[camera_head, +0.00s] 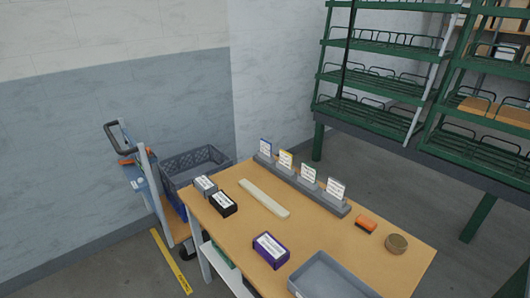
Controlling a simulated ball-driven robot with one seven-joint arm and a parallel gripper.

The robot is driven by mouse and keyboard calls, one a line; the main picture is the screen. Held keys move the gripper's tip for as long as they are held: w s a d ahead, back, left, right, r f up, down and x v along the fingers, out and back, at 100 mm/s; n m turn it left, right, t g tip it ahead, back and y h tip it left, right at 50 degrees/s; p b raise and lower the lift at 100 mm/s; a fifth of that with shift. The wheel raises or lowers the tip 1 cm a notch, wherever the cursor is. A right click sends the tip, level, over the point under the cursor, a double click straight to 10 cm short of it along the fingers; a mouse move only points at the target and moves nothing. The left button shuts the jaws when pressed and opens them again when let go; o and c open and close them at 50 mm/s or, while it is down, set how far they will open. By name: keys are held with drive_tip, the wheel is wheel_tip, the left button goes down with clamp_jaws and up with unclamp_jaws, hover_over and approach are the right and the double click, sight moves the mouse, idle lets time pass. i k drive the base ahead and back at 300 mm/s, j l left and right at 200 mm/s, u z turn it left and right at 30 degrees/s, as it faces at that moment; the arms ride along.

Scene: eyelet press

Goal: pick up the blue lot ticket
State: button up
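A white ticket with a blue top edge (265,148) stands upright at the far left end of a long grey holder (318,199) on the wooden table. It looks like the blue lot ticket; its print is too small to read. In the same row stand a ticket with a yellow top edge (286,159) and two more pale tickets (308,174) further right. My gripper is not in view.
On the table (235,240) are a pale flat bar (263,198), grey (205,186), black (223,205) and purple (270,250) labelled boxes, a grey tray (325,277), an orange block (366,223) and a round tin (397,243). A dark crate (190,165) and green shelving (385,75) stand behind.

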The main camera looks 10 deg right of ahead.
sight(266, 147)
drive_tip(key=i+j, duration=0.3)
drive_tip(key=j, duration=0.2)
drive_tip(key=i+j, duration=0.25)
drive_tip(key=j, duration=0.25)
drive_tip(key=i+j+u, duration=0.1)
drive_tip(key=i+j, duration=0.15)
drive_tip(key=j, duration=0.25)
drive_tip(key=i+j, duration=0.3)
drive_tip(key=j, duration=0.15)
